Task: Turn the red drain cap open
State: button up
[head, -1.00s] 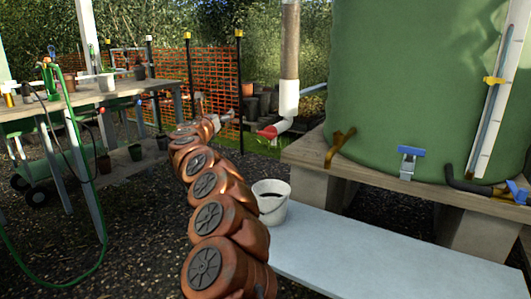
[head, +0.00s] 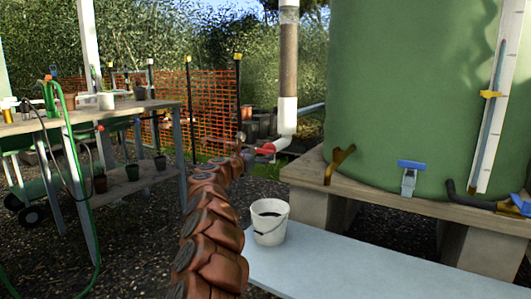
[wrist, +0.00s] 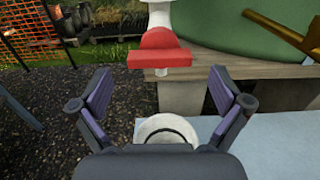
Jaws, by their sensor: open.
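The red drain cap (wrist: 160,52) sits at the lower end of a white pipe (wrist: 159,14). In the wrist view it is a rounded red body with a flat red bar across it. In the head view the cap (head: 266,148) is small and sits at the foot of the downpipe. My gripper (wrist: 160,95) is open and empty. Its two purple-padded fingers stand apart, below the cap in the wrist view, with the cap centred between them and ahead. In the head view my gripper (head: 242,145) is small, just left of the cap; I cannot tell whether they touch.
A white bucket (head: 269,219) stands on a pale slab (head: 350,270). A green tank (head: 410,90) rests on a wooden platform (head: 315,170) at right. A potting bench (head: 130,108) with a green hose is at left. An orange mesh fence (head: 205,100) stands behind.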

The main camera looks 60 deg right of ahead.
aim_at(264, 152)
jog(key=shift+d, duration=1.8)
jog(key=shift+w+d+f+p, duration=0.1)
jog(key=shift+d+p, duration=0.2)
jog(key=shift+d, duration=0.3)
jog(key=c, duration=1.1)
